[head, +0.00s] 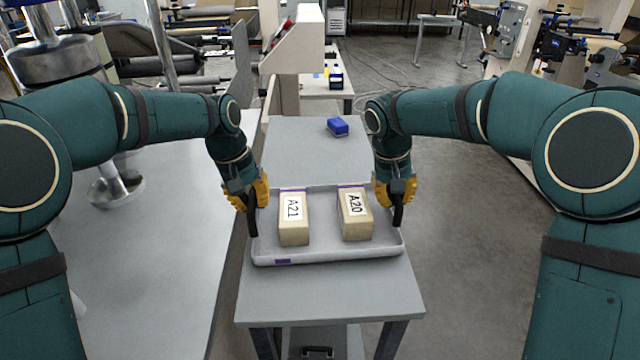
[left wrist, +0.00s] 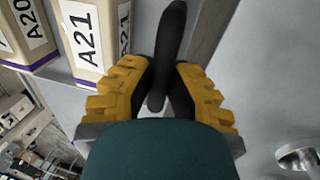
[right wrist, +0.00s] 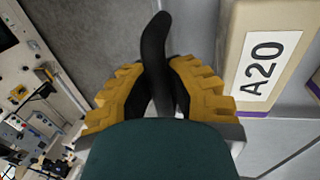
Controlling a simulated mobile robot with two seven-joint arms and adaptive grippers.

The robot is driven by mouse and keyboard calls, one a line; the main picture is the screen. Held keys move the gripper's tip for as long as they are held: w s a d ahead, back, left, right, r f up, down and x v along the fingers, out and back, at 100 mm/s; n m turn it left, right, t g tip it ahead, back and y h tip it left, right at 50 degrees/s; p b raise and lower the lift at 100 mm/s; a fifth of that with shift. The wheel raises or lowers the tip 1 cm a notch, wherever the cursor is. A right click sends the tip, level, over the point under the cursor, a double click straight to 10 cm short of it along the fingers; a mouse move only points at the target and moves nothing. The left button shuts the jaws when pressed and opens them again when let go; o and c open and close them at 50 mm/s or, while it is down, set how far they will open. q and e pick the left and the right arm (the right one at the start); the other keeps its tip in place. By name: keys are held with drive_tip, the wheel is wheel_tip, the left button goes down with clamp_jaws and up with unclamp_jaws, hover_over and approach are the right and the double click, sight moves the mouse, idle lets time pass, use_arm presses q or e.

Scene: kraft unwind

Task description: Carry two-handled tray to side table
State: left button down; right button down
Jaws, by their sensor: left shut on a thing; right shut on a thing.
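The grey two-handled tray (head: 330,253) is over the grey side table (head: 330,290); I cannot tell whether it rests on it or hangs just above. Two tan boxes stand in it, one labelled A21 (head: 293,232) at the left and one labelled A20 (head: 356,226) at the right. My left gripper (head: 252,205) is shut on the tray's black left handle, which also shows in the left wrist view (left wrist: 170,45). My right gripper (head: 396,203) is shut on the black right handle, seen in the right wrist view (right wrist: 157,60). The fingertips are partly hidden.
A blue box (head: 338,127) lies on the table's far part. A long light grey surface (head: 165,230) runs along the left, close to my left gripper. A white machine column (head: 290,60) stands behind the table. Open floor (head: 470,250) lies to the right.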

use_arm(q)
drive_tip(key=shift+d+f+b, duration=0.15)
drive_tip(key=shift+f+b, duration=0.25)
drive_tip(key=shift+f, duration=0.05)
use_arm(e)
drive_tip(key=shift+a+f, duration=0.15)
drive_tip(key=shift+f, duration=0.3)
use_arm(q)
drive_tip(key=c, duration=1.3)
unclamp_jaws()
drive_tip(key=shift+f, duration=0.1)
drive_tip(key=shift+c, duration=0.2)
use_arm(e)
drive_tip(key=c, duration=1.4)
unclamp_jaws()
drive_tip(key=shift+f, duration=0.15)
use_arm(q)
drive_tip(key=o, duration=0.3)
use_arm(e)
drive_tip(key=o, duration=0.4)
